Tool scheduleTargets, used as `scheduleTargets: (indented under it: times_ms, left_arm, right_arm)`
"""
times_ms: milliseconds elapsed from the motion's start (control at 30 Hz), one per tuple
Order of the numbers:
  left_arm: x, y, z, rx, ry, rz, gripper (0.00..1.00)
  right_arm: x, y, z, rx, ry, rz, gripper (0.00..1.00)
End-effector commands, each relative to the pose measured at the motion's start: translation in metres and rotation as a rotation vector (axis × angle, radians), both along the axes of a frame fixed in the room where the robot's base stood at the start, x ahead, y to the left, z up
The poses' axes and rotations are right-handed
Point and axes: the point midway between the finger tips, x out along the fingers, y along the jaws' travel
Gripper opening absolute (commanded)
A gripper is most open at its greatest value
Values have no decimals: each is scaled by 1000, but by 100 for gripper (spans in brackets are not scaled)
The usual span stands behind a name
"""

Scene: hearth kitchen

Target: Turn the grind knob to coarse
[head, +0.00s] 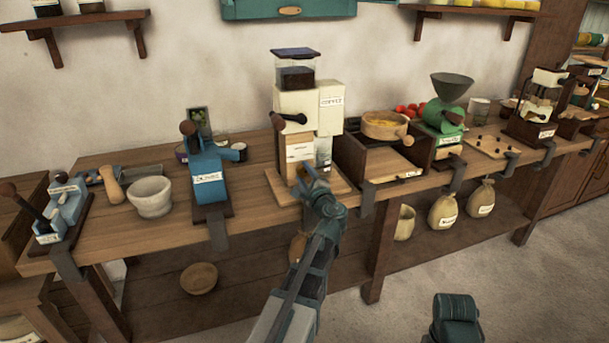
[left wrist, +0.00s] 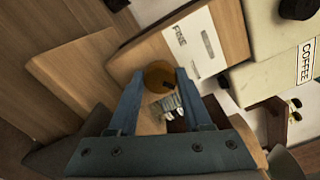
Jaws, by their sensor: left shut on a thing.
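The coffee grinder (head: 297,108) is a tall cream machine with a wooden lower front and a dark-lidded clear hopper, standing on a board on the bench. My left gripper (head: 310,177) reaches up to its lower front. In the left wrist view, the blue fingers of my left gripper (left wrist: 159,78) are shut on the sides of a round amber-brown grind knob (left wrist: 157,70). The fingers partly hide the knob.
A blue hand mill (head: 207,175) and a white mortar (head: 152,196) stand left of the grinder. An open wooden box (head: 385,160) with a sieve (head: 382,124) and a green mill (head: 445,115) stand to the right. Floor in front is clear.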

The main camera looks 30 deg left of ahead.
Motion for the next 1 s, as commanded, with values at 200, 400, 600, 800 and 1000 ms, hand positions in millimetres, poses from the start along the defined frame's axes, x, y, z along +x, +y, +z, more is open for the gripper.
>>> scheduleTargets:
  times_ms: [200, 400, 600, 800, 1000]
  left_arm:
    - [0, -1, -1, 47, 58, -1, 0]
    - [0, -1, -1, 67, 81, -1, 0]
    - [0, -1, -1, 71, 86, -1, 0]
    - [0, -1, -1, 71, 86, -1, 0]
    - [0, -1, -1, 71, 85, 0, 79]
  right_arm:
    - [0, 0, 0, 0, 0, 0, 30]
    - [0, 0, 0, 0, 0, 0, 30]
    - [0, 0, 0, 0, 0, 0, 30]
    - [0, 0, 0, 0, 0, 0, 30]
    - [0, 0, 0, 0, 0, 0, 30]
